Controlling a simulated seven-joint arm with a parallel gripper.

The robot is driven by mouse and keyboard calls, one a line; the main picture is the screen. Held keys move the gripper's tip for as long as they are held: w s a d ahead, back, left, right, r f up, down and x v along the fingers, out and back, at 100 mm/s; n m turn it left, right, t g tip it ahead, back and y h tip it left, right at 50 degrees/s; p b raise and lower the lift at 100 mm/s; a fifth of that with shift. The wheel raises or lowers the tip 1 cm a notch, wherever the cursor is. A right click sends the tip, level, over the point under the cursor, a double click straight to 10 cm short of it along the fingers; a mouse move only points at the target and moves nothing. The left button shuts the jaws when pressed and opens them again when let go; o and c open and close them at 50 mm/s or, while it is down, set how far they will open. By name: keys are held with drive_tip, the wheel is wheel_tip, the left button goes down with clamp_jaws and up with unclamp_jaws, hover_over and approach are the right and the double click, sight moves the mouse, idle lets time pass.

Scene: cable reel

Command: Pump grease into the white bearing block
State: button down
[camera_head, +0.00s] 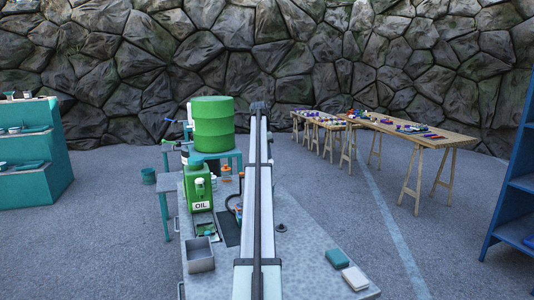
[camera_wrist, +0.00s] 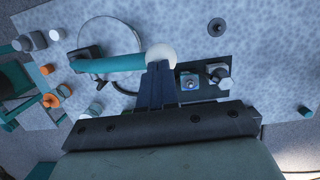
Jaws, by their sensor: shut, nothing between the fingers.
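In the wrist view, my gripper (camera_wrist: 160,72) is shut and empty, its dark fingertips right at a white ball knob (camera_wrist: 162,54). I cannot tell whether they touch it. The knob is on the end of a teal lever (camera_wrist: 108,64) that runs left to a dark fitting (camera_wrist: 82,60). In the head view, my arm hides the gripper and most of the lever area.
A green drum (camera_head: 212,125) stands behind. The table's right part is mostly clear.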

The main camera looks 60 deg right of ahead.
drive_tip(key=shift+s+a+f+t+h, duration=0.25)
drive_tip(key=shift+a+f+t+h, duration=0.1)
drive_tip(key=shift+f, duration=0.15)
drive_tip(key=shift+s+a+f+t+h, duration=0.25)
drive_tip(key=shift+a+f+t+h, duration=0.1)
drive_tip(key=shift+f, duration=0.1)
wheel_tip(320, 180, down, 13)
drive_tip(key=s+a+t+h, duration=0.1)
drive_tip(key=t+h, duration=0.2)
drive_tip(key=shift+s+a+r+m, duration=0.15)
drive_tip(key=shift+s+a+m, duration=0.1)
drive_tip(key=shift+s+m, duration=0.1)
drive_tip(key=v, duration=1.4)
drive_tip(key=shift+s+a, duration=0.4)
drive_tip(key=shift+a, duration=0.05)
